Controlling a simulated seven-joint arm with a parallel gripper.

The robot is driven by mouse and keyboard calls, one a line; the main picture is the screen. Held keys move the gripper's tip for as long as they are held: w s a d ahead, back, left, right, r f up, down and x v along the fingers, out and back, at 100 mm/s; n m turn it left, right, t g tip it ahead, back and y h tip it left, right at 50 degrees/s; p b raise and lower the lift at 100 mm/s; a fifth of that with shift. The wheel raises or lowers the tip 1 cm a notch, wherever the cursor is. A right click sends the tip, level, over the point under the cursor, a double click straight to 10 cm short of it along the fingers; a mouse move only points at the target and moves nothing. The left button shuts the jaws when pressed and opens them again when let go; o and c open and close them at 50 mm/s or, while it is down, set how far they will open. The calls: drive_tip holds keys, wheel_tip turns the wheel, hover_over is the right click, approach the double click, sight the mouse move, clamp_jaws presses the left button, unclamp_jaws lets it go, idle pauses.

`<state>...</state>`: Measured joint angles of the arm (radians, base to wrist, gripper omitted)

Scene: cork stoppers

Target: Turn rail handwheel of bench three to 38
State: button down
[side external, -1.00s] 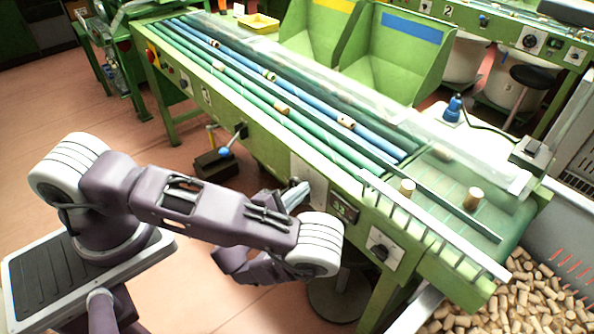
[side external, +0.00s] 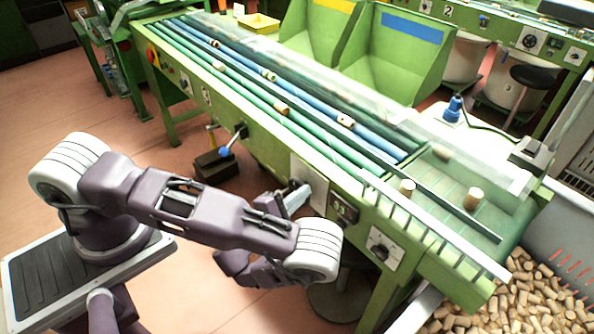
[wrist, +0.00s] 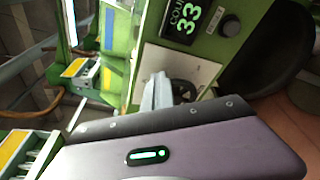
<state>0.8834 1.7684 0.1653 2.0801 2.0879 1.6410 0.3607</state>
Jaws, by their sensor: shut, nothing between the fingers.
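My gripper (side external: 299,193) is shut and empty, its fingers pointing at the front panel of the near green bench (side external: 262,146). In the wrist view my fingers (wrist: 157,92) are beside a dark handwheel (wrist: 184,90) on a pale plate (wrist: 165,62) and partly cover it. I cannot tell whether they touch it. A display (wrist: 184,18) by the plate shows green digits that read 33; its label is cut off. In the side view the display box (side external: 343,208) is right of my gripper, and the handwheel cannot be made out there.
A dark knob (wrist: 229,27) sits beside the display. A dial (side external: 380,250) is farther right on the bench front, and a blue-handled crank (side external: 228,150) is to the left. A round stool seat (wrist: 265,50) is near the panel. Corks lie on the rollers.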

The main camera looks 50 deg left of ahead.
drive_tip(key=shift+d+f, duration=0.45)
drive_tip(key=shift+f, duration=0.35)
drive_tip(key=shift+d+f, duration=0.4)
drive_tip(key=shift+f, duration=0.4)
drive_tip(key=shift+f, duration=0.15)
drive_tip(key=shift+d, duration=0.2)
drive_tip(key=a+v, duration=0.1)
drive_tip(key=v, duration=0.5)
drive_tip(key=shift+f, duration=0.3)
drive_tip(key=shift+s+d, duration=0.15)
